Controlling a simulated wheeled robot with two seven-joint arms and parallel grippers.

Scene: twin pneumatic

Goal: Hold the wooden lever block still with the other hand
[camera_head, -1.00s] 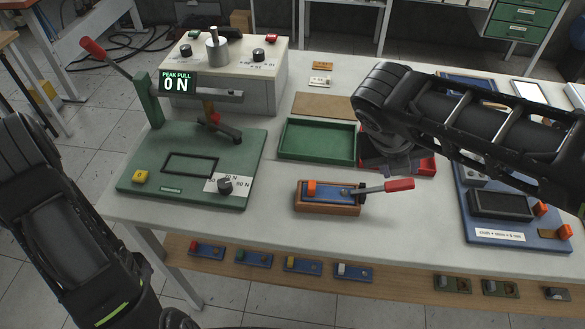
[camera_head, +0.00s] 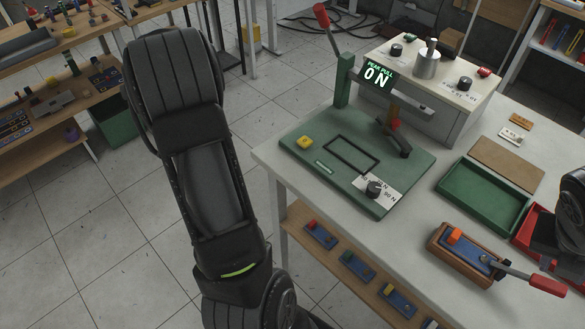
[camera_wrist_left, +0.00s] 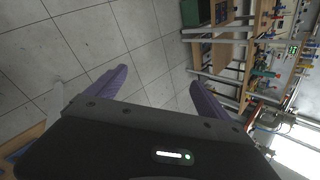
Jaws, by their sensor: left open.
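The wooden lever block (camera_head: 436,246) lies on the white bench at the lower right of the head view. It has a blue top plate, an orange piece and a metal lever with a red handle (camera_head: 548,285) sticking out to the right. My left gripper (camera_wrist_left: 160,90) is open and empty in the left wrist view, its two purple fingers apart above the floor. It does not show in the head view. My right gripper (camera_head: 545,243) is partly cut off at the right edge, over the red tray and behind the lever block. Its fingers cannot be made out.
A green press base (camera_head: 320,180) with a raised red lever and a "0 N" display stands left of the lever block. A green tray (camera_head: 455,200) lies behind the block. A shelf (camera_head: 330,262) below the bench front holds small blue units. Open floor lies left.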

